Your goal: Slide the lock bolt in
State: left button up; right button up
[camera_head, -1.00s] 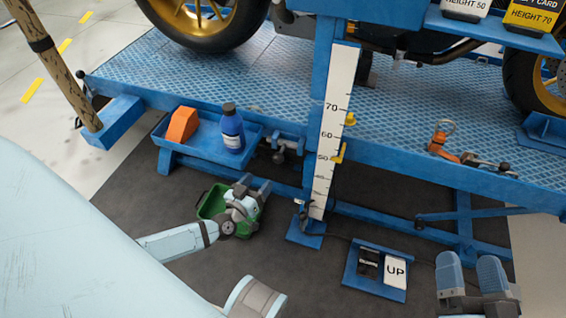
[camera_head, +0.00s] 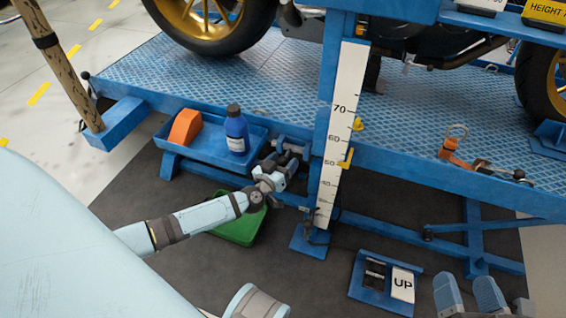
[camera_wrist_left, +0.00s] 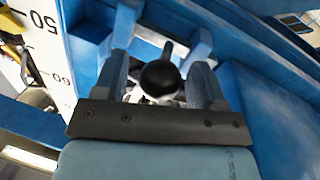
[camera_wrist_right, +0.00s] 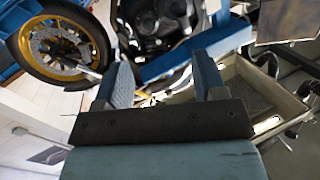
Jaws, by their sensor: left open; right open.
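The lock bolt shows in the left wrist view as a round black knob (camera_wrist_left: 160,77) on a metal rod, at the blue lift frame. The knob sits between the open fingers of my left gripper (camera_wrist_left: 161,82), with a gap at each side. In the head view my left gripper (camera_head: 279,172) is at the lift's side, just below the bolt housing (camera_head: 291,148), and it hides the knob. My right gripper (camera_head: 470,293) is open and empty at the lower right; its spread fingers also show in the right wrist view (camera_wrist_right: 160,80).
A blue tray (camera_head: 211,158) with an orange block (camera_head: 185,127) and a blue bottle (camera_head: 236,130) is left of the bolt. A height scale (camera_head: 345,100) stands right of it. A green bin (camera_head: 238,231) and an UP pedal (camera_head: 402,285) are on the floor.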

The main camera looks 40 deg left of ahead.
pick_arm(q)
grip_shut()
jog(key=shift+d+r, duration=0.1)
jog(key=shift+d, duration=0.05)
jog(key=d+p, duration=0.2)
jog(key=w+d+p, duration=0.1)
jog(key=d+p, duration=0.1)
jog(key=shift+d, duration=0.25)
jog(key=shift+w+d, duration=0.1)
jog(key=shift+d, duration=0.15)
pick_arm(e)
notch_tip(320, 180, up, 6)
jog(key=t, duration=0.2)
jog(key=shift+s+d+m, duration=0.15)
jog(key=shift+d+m, duration=0.05)
jog(key=shift+m, duration=0.1)
jog(key=shift+r, duration=0.1)
pick_arm(q)
grip_release()
jog(key=shift+d, duration=0.15)
pick_arm(e)
jog(key=shift+d, duration=0.1)
